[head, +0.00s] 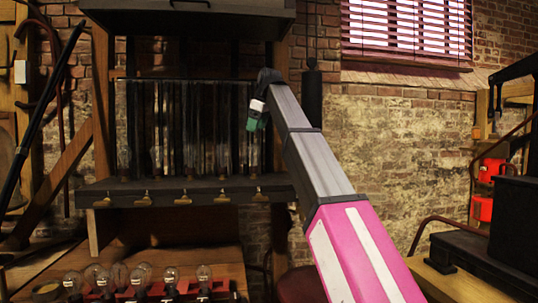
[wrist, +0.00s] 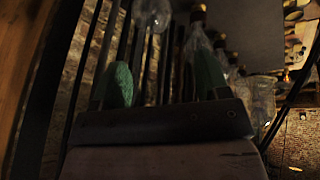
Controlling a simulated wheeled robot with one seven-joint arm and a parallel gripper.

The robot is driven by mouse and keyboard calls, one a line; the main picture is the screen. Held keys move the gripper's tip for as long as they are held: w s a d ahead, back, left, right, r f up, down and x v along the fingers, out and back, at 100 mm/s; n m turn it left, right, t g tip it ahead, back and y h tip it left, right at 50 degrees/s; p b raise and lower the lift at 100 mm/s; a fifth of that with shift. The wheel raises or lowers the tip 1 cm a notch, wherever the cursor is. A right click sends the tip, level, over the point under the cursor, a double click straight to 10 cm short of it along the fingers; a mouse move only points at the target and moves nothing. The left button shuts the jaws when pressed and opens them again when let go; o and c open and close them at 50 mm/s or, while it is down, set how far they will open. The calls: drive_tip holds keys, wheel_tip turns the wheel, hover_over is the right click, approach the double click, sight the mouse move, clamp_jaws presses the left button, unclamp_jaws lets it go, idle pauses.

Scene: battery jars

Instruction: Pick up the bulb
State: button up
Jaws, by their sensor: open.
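Several clear glass bulbs stand upright in a group at the bottom left of the head view, among them one at the right end (head: 204,277) and one further left (head: 171,277). I cannot tell which one is the task's bulb. My gripper (head: 254,117) is high above them and to the right, in front of the rack of jars, with nothing seen in it. In the wrist view its green fingertips (wrist: 164,82) are apart, with a gap between them. A pale rounded glass shape (wrist: 152,14) shows beyond that gap; I cannot tell what it is.
Tall glass jars (head: 160,130) stand in a row on a dark shelf (head: 150,194) with brass fittings along its front. The bulbs are on a wooden bench (head: 225,262) below this shelf. Dark equipment (head: 480,262) is at the right. A brick wall (head: 400,150) is behind.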

sight(255, 145)
drive_tip(key=x, duration=0.3)
drive_tip(key=w+x, duration=0.1)
drive_tip(key=x, duration=0.1)
drive_tip(key=shift+d+f, duration=0.25)
drive_tip(key=shift+d, duration=0.05)
drive_tip(key=shift+s+d+x, duration=0.1)
drive_tip(key=shift+d+x, duration=0.05)
drive_tip(key=shift+x, duration=1.2)
drive_tip(key=shift+s+d+x, duration=0.15)
drive_tip(key=shift+d+x, duration=0.05)
drive_tip(key=shift+x, duration=1.15)
drive_tip(key=shift+f, duration=0.15)
drive_tip(key=c, duration=0.8)
